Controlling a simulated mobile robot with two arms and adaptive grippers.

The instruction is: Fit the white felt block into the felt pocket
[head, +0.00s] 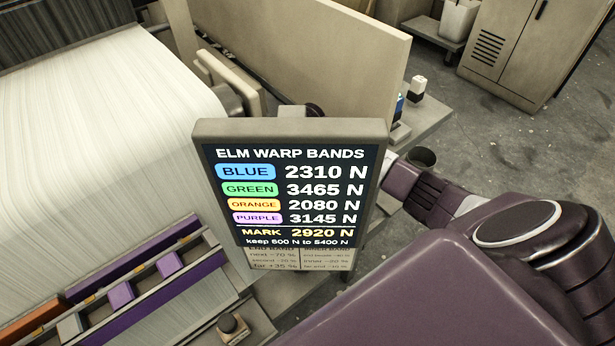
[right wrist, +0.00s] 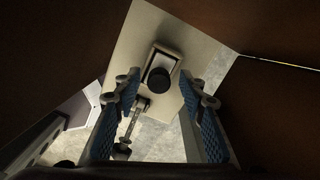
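I cannot make out the white felt block or the felt pocket for certain in either view. A dark round knob on a square base (right wrist: 158,80) shows beyond the fingers. In the head view my right arm reaches in from the right, and the display hides its far end. My left gripper is not in view.
A display headed ELM WARP BANDS (head: 290,128) stands in the middle. The loom's white warp sheet (head: 100,110) fills the left, above a rail with purple blocks (head: 121,294). A push button (head: 229,325) is at the bottom. A cabinet (head: 530,45) stands back right, with open floor before it.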

